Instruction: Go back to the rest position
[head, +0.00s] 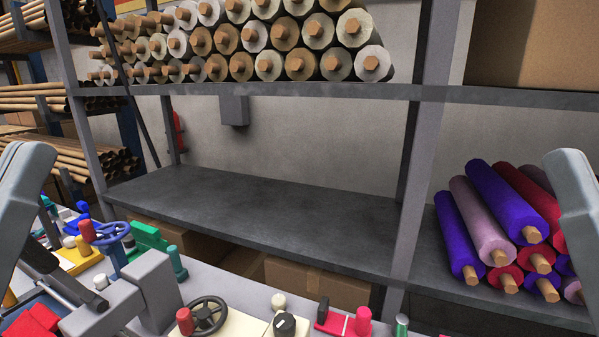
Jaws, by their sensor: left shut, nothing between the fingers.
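My left gripper (146,288) is low at the left, over the cluttered bench top. It is shut and holds nothing. Only a grey link of my right arm shows at the right edge; its gripper is out of view. Blue, mauve and red felt rolls (497,212) with wooden cores lie stacked on the right part of the lower shelf. Many grey and white rolls (270,38) with brown cores lie stacked on the upper shelf. Both stacks are well apart from my left gripper.
The middle lower shelf (250,205) is bare. Shelf posts (419,150) divide the rack. The bench holds a blue valve wheel (112,232), a dark handwheel (208,316), a green block (149,236) and knobs close around my left gripper. Cardboard boxes (318,287) stand beneath the shelf.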

